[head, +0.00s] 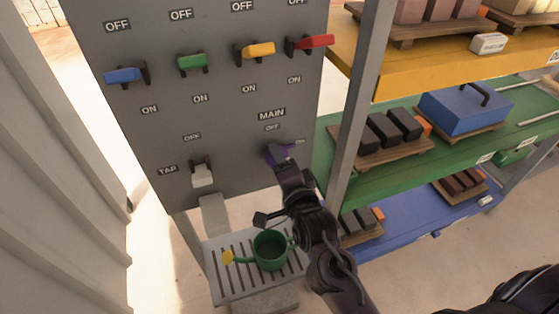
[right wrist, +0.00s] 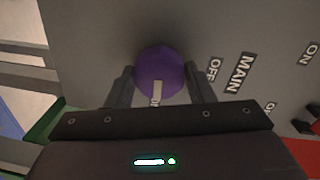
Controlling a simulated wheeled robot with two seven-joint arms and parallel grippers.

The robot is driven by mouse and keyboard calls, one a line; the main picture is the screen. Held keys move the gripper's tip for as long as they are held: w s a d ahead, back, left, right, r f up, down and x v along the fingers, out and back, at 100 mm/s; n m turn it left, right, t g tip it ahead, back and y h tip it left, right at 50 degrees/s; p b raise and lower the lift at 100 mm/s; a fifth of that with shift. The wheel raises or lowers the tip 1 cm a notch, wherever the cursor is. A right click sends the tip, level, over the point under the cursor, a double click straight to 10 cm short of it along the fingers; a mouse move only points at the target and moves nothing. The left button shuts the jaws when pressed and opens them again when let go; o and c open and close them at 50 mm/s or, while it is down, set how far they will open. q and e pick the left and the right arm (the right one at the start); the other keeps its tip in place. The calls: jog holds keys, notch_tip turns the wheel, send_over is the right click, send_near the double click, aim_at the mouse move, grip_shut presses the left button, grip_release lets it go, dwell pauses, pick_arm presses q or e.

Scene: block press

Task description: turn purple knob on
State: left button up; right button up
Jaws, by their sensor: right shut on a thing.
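The purple knob (head: 274,155) is on the grey panel, below the MAIN label, with OFF above it and ON to its right. My right gripper (head: 281,161) is at the knob and partly hides it in the head view. In the right wrist view the two fingers (right wrist: 160,88) stand on either side of the round purple knob (right wrist: 160,68), shut on it. A pale mark shows at the knob's lower edge there; I cannot tell whether it is a pointer or the ON label. My left gripper is not in view.
Blue (head: 123,76), green (head: 193,62), yellow (head: 257,50) and red (head: 311,42) levers line the panel above. A white tap lever (head: 202,175) is lower left. A green watering can (head: 270,250) stands on the slotted tray (head: 233,290) below. Shelves are close on the right.

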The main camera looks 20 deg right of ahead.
jog(key=shift+m, duration=0.5)
jog(key=o, duration=1)
jog(key=shift+c, duration=0.2)
jog(key=s+b, duration=0.1)
jog(key=s, duration=0.6)
jog(key=shift+s+d+r, duration=0.15)
jog(key=shift+s+r, duration=0.1)
jog(key=shift+s, duration=0.15)
jog(key=shift+f, duration=0.1)
